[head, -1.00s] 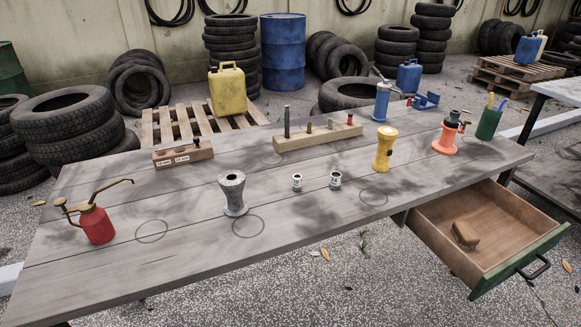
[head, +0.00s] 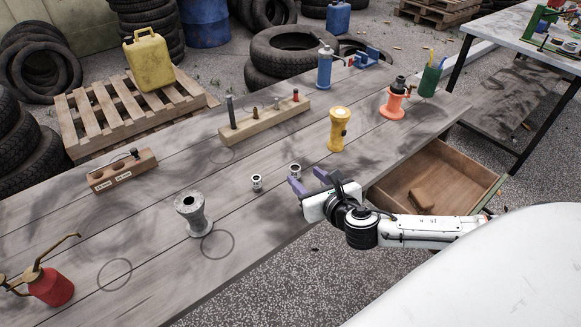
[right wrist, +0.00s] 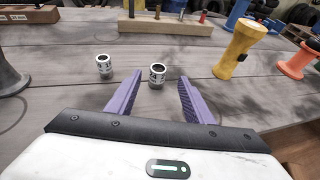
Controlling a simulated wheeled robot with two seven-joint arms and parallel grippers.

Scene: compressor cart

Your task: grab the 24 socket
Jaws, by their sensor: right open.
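Two small silver sockets stand upright on the grey wooden table. The left socket (head: 257,182) stands clear; it also shows in the right wrist view (right wrist: 104,67). The right socket (head: 294,170) is just beyond my right gripper (head: 307,179). In the right wrist view this right socket (right wrist: 157,75) shows between the tips of the purple fingers, a little ahead of them. The fingers are open with nothing between them. Dark marks on the sockets are too small to read, so I cannot tell which is the 24. My left gripper is not in view.
A grey metal stand (head: 194,214) is left of the sockets and a yellow flashlight (head: 338,130) is to the right. Behind are a wooden peg block (head: 265,120) and a labelled two-hole block (head: 123,171). An open drawer (head: 440,180) juts out at the right.

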